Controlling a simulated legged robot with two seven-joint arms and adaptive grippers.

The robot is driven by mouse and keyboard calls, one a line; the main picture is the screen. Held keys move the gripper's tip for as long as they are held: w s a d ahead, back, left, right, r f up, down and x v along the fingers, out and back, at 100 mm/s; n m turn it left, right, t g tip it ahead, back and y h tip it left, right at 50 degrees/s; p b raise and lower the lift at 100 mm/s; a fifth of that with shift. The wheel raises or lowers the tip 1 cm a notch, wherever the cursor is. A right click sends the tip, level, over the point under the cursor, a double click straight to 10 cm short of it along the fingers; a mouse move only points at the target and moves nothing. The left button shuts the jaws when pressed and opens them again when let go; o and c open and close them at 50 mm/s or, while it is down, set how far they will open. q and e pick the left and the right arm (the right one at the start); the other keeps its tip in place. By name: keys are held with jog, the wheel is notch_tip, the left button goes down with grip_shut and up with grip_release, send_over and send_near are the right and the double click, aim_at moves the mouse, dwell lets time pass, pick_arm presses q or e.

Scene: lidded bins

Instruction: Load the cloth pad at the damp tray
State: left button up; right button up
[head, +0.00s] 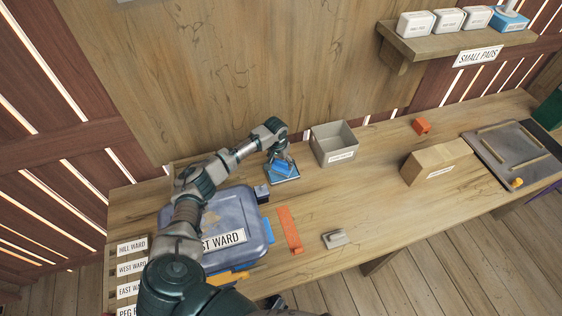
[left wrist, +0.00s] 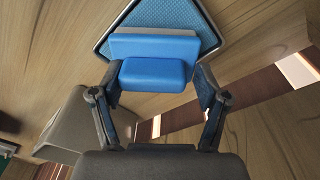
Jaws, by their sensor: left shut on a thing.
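A blue pad with a grey strip along its edge (left wrist: 155,74) is held between the two fingers of my left gripper (left wrist: 155,95). In the head view, my left gripper (head: 279,157) points down at the small tray and the blue pad (head: 282,168) shows beneath it. The tray (head: 286,179) has a blue textured surface and a grey rim; its textured surface also shows in the left wrist view (left wrist: 165,15), behind the pad. I cannot tell whether the pad touches the tray. My right gripper is not in view.
A lidded bin marked "ward" (head: 236,216) stands left of an orange strip (head: 289,230). An open grey box (head: 334,145) is right of the tray. A grey piece (head: 335,239) lies in front. A shelf marked "small pads" (head: 455,44) holds several pads.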

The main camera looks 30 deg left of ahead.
aim_at(281, 160)
pick_arm(q)
jog(key=shift+s+f+p, duration=0.1)
jog(key=shift+f+p, duration=0.1)
jog(key=shift+p, duration=0.6)
dwell(2.5)
notch_tip(281, 160, up, 3)
jog(key=p, duration=0.3)
jog(key=shift+f, duration=0.1)
notch_tip(281, 160, up, 5)
jog(key=p, duration=0.5)
jog(key=shift+f, duration=0.2)
jog(key=shift+f, duration=0.1)
